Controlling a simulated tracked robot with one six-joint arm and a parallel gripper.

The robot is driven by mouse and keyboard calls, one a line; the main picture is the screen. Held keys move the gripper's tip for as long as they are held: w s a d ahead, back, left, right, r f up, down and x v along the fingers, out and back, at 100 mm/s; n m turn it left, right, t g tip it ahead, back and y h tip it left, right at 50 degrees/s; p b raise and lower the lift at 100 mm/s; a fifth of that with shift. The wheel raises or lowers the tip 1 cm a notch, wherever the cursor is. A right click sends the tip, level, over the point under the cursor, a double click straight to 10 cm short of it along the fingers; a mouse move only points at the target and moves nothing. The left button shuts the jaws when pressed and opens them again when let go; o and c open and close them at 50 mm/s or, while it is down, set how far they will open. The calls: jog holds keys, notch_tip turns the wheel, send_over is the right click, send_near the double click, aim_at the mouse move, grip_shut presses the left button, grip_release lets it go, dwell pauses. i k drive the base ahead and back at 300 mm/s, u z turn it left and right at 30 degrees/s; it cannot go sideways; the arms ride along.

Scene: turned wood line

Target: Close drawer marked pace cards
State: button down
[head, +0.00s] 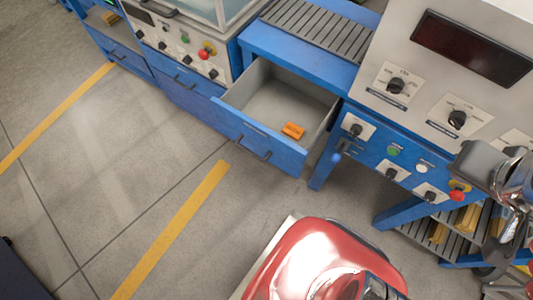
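A blue drawer (258,142) stands pulled out from the blue bench, left of the control panel. Its front has a dark bar handle, and its grey inside is open to view. An orange block (292,130) lies in it towards the front right. I cannot read any marking on the drawer front. Grey and chrome parts, which look like my arm's end (510,195), show at the right edge, well apart from the drawer. Its fingers are not clear enough to tell open from shut.
A control panel (400,150) with knobs and buttons stands right of the drawer. Shut blue drawers (185,93) lie to the left. A slatted shelf (430,238) with yellowish blocks is low at right. Grey floor (130,160) with yellow stripes is clear before the drawer.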

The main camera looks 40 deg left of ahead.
aim_at(254, 112)
jog(key=z, duration=0.3)
jog(key=k, duration=1.15)
jog(key=u, duration=1.5)
jog(key=i, duration=1)
jog(key=u, duration=0.05)
